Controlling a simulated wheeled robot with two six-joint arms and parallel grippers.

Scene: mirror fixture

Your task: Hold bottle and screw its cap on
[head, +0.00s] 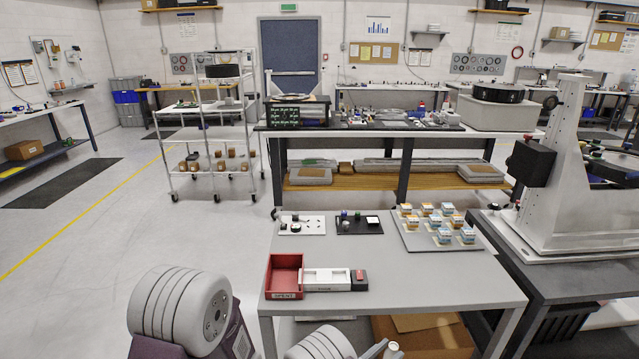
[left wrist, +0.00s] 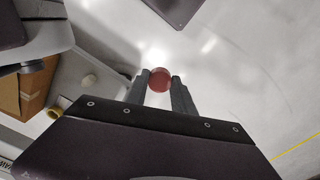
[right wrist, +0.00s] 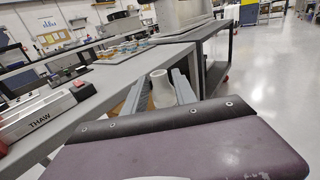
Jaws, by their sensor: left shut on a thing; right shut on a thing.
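My right gripper (right wrist: 160,76) is shut on a white bottle (right wrist: 163,92), seen between its two fingers in the right wrist view; no cap shows on its narrow top. In the head view the bottle's round top (head: 393,346) just shows at the bottom edge, with a grey finger beside it. My left gripper (left wrist: 160,84) is shut on a round dark-red cap (left wrist: 160,77), seen face-on between the fingertips in the left wrist view. The left gripper and the cap are outside the head view. The cap and the bottle are apart.
A grey table (head: 390,270) stands ahead, holding a red bin (head: 284,262), a white block marked THAW (right wrist: 38,118) and a tray (head: 470,244) of several small boxes. A cardboard box (head: 440,335) sits beneath it. Open floor (head: 120,230) lies to the left.

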